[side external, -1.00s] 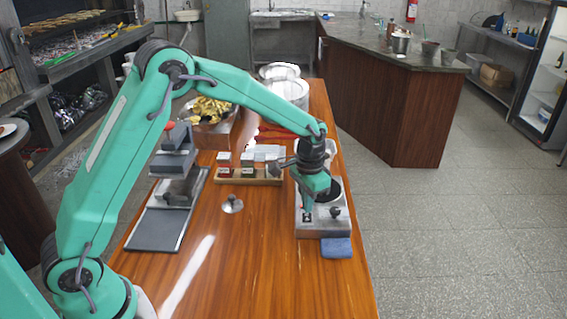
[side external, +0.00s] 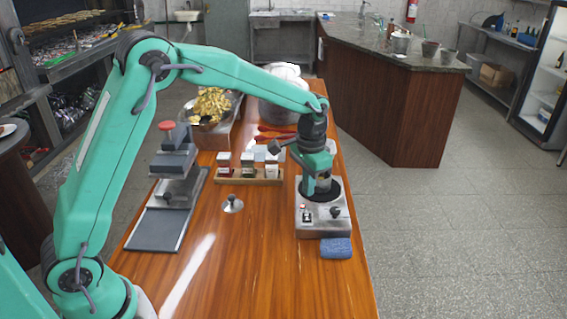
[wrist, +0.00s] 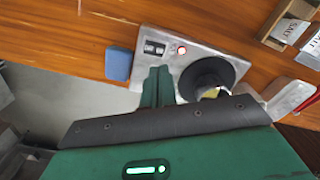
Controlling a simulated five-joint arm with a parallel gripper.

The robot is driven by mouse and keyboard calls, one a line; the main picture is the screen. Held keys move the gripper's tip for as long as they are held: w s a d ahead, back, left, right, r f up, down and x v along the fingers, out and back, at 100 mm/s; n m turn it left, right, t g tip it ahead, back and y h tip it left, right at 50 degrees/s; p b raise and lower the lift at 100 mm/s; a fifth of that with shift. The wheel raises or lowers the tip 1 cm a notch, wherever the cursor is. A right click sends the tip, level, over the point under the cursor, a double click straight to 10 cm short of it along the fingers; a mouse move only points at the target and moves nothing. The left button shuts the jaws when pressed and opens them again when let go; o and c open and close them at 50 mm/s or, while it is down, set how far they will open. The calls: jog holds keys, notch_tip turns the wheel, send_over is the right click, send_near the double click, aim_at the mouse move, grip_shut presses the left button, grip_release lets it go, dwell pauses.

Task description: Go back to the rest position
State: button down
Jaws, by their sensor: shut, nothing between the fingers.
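My gripper (side external: 322,188) is shut and empty, pointing down in front of the black round plate of a metal hot plate (side external: 309,226) in the side view. In that picture it covers part of the plate; I cannot tell its exact height above it. In the wrist view my closed green fingers (wrist: 158,84) overlap the near part of the hot plate (wrist: 225,55). A rocker switch (wrist: 154,47) and a round red light (wrist: 181,50) show on its panel. A dark knob (side external: 335,211) stands on its front in the side view.
A blue sponge (side external: 336,248) lies at the hot plate's front. Left of it are a wooden rack (side external: 250,182) of small containers, a metal lid with a knob (side external: 232,204) and a grey press-like stand (side external: 155,230). A bowl of yellow food (side external: 210,105) and pots stand behind. The front table is clear.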

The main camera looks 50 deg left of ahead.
jog(key=shift+r, duration=0.1)
dwell(0.3)
jog(key=s+a+r+n+t, duration=0.1)
jog(key=s+a+r+t, duration=0.25)
jog(key=s+r, duration=0.9)
jog(key=s+a+n+t, duration=0.2)
jog(key=s, duration=1.3)
